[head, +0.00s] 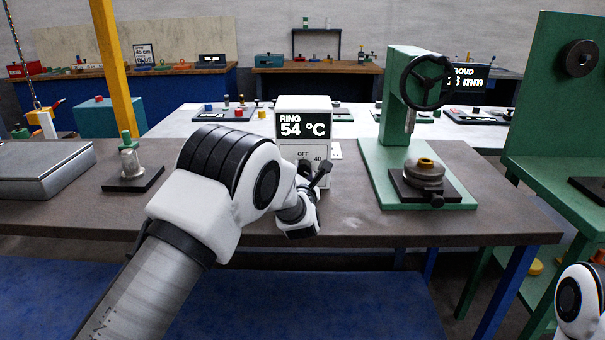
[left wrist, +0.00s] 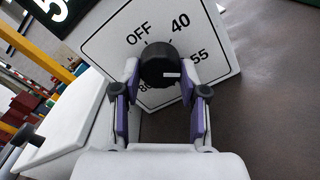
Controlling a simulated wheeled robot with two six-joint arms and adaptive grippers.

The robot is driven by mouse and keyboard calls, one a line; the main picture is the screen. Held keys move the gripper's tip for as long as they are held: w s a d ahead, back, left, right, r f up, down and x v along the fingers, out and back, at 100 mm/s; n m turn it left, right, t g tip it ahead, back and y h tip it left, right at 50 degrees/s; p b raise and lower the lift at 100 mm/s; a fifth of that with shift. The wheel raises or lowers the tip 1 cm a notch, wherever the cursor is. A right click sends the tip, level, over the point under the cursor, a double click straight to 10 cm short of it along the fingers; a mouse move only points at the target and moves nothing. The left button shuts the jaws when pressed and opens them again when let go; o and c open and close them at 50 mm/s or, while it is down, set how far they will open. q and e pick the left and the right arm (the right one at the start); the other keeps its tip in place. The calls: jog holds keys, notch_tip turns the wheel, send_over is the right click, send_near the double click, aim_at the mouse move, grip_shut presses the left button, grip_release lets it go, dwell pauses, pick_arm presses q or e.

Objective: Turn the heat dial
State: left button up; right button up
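The heat dial (left wrist: 158,62) is a black round knob on a white panel (left wrist: 112,49) marked OFF, 40, 55 and a partly hidden number. Its white mark points right in the left wrist view, roughly toward the 55 side. My left gripper (left wrist: 160,72) has one purple-padded finger on each side of the dial, and both tips appear to touch it. In the head view, my left gripper (head: 314,180) is at the front of the white heater box (head: 304,103), whose display reads RING 54 °C. It hides most of the dial there. My right gripper is out of view.
A green press (head: 408,95) with a black handwheel stands right of the heater on the brown table (head: 470,215). A small stand with a green-topped part (head: 130,160) and a grey metal box (head: 40,170) are at left. A larger green frame (head: 560,110) stands far right.

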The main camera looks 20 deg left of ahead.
pick_arm(q)
jog(key=shift+c, duration=1)
jog(key=shift+f+n+b, duration=0.25)
jog(key=shift+n+b, duration=0.15)
jog(key=shift+b, duration=0.6)
jog(key=shift+r+n, duration=0.15)
jog(key=shift+n, duration=0.15)
jog(key=shift+r, duration=0.15)
jog(key=o, duration=1.1)
jog(key=shift+o, duration=0.2)
jog(key=shift+s+d, duration=0.1)
jog(key=v, duration=0.7)
jog(key=shift+s+d, duration=0.1)
jog(key=shift+s, duration=0.1)
